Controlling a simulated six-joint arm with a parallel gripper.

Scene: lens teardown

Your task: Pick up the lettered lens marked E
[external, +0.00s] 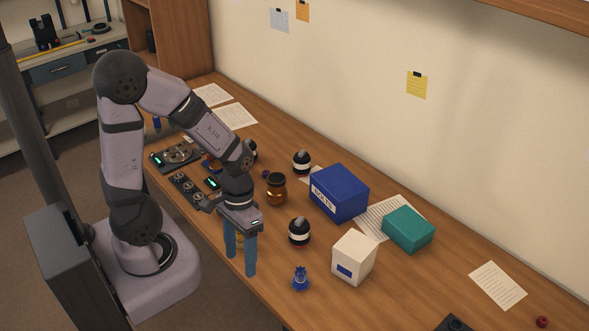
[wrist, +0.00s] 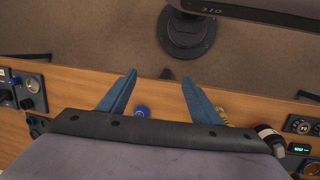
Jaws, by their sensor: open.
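Black lens-like cylinders with white bands stand on the wooden bench. One (external: 299,231) is right of my gripper, another (external: 302,162) is farther back, and a third (external: 252,150) is partly hidden behind my arm. I cannot read a letter on any, so I cannot tell which is E. My gripper (external: 240,264) points down at the bench's front edge, with its blue fingers apart and nothing held. In the wrist view, the open fingers (wrist: 160,77) reach past the bench edge over the floor. A black-and-white cylinder (wrist: 268,138) is at the lower right, outside them.
A yellow object (wrist: 222,115) and a blue one (wrist: 141,111) lie near the fingers. An amber jar (external: 276,190), blue bolts box (external: 340,192), white box (external: 354,257), teal box (external: 408,229) and small blue item (external: 300,279) stand on the bench. The front right is fairly clear.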

